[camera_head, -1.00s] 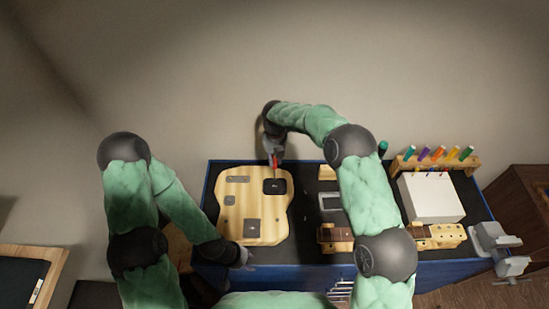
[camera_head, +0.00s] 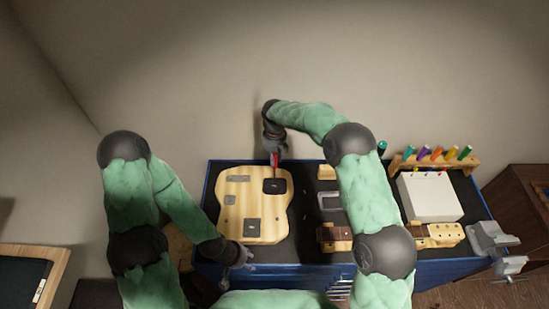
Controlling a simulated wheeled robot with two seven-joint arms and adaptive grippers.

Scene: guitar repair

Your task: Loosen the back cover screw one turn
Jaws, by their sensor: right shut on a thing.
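The wooden guitar body (camera_head: 238,208) lies flat on the dark bench top, with several dark plates on it. The black back cover (camera_head: 275,186) is at its upper right; its screw is too small to make out. My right gripper (camera_head: 274,152) is above the upper edge of the body, shut on a red screwdriver (camera_head: 274,160) that points down toward the cover. I cannot tell whether its tip touches a screw. My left gripper (camera_head: 243,258) is low at the bench's front edge, just below the body, and its jaws are too small to read.
Right of the body lie a grey tray (camera_head: 329,201) and wooden neck pieces (camera_head: 335,238). Farther right are a white box (camera_head: 430,196), a rack of colored screwdrivers (camera_head: 436,160) and a grey vise (camera_head: 492,240). My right arm spans the bench's middle.

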